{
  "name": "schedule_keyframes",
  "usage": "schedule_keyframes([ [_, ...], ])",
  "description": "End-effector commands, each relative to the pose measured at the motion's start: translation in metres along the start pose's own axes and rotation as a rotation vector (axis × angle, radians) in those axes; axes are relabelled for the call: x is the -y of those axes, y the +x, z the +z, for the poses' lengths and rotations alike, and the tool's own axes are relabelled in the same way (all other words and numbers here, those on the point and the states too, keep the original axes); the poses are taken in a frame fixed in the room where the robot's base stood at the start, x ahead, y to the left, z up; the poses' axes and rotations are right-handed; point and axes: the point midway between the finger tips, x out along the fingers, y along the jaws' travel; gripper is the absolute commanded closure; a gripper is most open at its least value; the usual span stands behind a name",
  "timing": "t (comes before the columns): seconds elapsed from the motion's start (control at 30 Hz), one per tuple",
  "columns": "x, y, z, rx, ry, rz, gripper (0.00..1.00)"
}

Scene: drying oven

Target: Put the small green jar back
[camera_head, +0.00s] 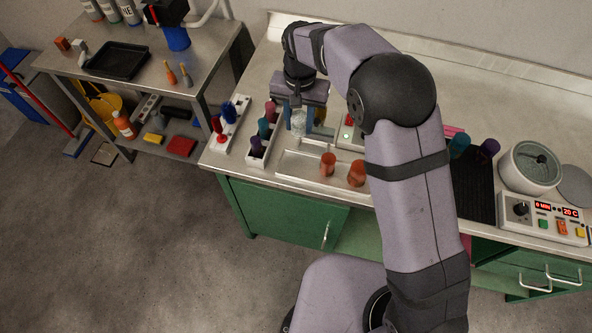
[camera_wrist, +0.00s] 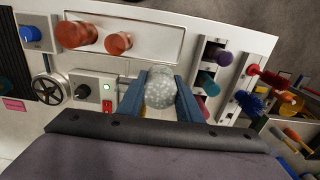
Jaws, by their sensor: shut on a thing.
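My gripper (camera_head: 298,113) is shut on a pale, speckled, see-through vessel (camera_head: 298,123) just behind the shallow tray. In the wrist view this vessel (camera_wrist: 160,88) sits between the two blue fingers, and it looks grey-white, not green. I cannot tell whether it touches the bench. A teal-green jar (camera_head: 264,128) stands in a white rack (camera_head: 249,164) to the left, between a purple jar (camera_head: 256,146) and a maroon jar (camera_head: 271,110). Another teal jar (camera_head: 460,144) is on the right beside a purple jar (camera_head: 488,149), partly behind my arm.
Two orange-brown jars (camera_head: 328,162) stand on the shallow tray (camera_head: 302,177). A brush rack (camera_head: 229,129) is at the bench's left end. A black mat (camera_head: 476,190) and a round pot (camera_head: 531,166) are at the right. A control box (camera_wrist: 94,92) is close beside the gripper.

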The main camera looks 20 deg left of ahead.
Motion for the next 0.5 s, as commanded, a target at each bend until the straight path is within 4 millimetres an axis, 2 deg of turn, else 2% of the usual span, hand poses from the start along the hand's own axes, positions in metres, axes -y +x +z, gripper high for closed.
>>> schedule_keyframes([
  [0.03,0.000,0.005,0.011,-0.001,0.000,0.000,0.89],
  [0.2,-0.001,0.008,0.035,0.000,0.005,0.000,0.89],
  [0.5,-0.003,0.009,0.048,0.001,0.010,0.001,0.89],
])
